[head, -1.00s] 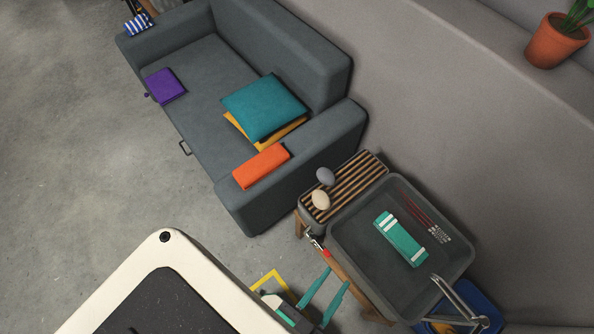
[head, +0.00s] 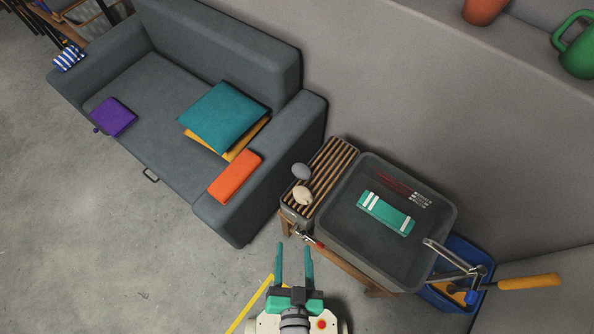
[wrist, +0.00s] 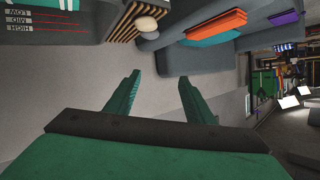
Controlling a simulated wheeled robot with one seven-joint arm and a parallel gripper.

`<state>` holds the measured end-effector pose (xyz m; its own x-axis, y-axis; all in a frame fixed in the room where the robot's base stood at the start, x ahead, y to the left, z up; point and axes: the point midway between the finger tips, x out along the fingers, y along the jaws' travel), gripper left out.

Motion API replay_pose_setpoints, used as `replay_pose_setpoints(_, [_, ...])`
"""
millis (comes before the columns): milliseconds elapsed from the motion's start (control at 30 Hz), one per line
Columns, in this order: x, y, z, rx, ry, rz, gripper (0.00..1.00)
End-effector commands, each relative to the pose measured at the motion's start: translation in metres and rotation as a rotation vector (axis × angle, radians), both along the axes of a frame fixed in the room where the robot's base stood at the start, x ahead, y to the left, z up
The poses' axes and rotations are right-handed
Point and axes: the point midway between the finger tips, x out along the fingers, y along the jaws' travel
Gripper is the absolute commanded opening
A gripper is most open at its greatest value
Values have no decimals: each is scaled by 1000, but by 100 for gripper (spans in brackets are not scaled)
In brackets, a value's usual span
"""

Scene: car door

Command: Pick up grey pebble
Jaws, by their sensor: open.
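The grey pebble (head: 301,171) lies on a slatted wooden rack (head: 334,168) beside the sink, just behind a beige pebble (head: 302,195). In the wrist view the grey pebble (wrist: 149,34) shows at the rack's edge, next to the beige pebble (wrist: 146,23). My gripper (head: 294,246) has teal fingers, spread apart and empty. It is in front of the rack, nearer to me than both pebbles and touching neither. In the wrist view the two fingers (wrist: 160,90) stand wide apart with only wall and floor between them.
A grey sink basin (head: 340,236) with a green-and-white item (head: 387,213) and a tap (head: 452,259) adjoins the rack on the right. A grey sofa (head: 215,40) stands left, with an orange cushion (head: 235,177). A blue bin (head: 482,257) is at right. Floor (head: 130,240) at left is clear.

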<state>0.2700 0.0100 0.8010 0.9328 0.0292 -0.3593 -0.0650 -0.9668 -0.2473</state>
Motion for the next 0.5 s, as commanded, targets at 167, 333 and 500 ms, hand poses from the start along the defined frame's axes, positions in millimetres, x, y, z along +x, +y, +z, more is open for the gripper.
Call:
replay_pose_setpoints(167, [48, 7, -53, 221, 125, -97, 49])
replay_pose_setpoints(333, [93, 11, -93, 417, 240, -243, 49])
replay_pose_setpoints(500, [139, 14, -119, 595, 326, -432, 49])
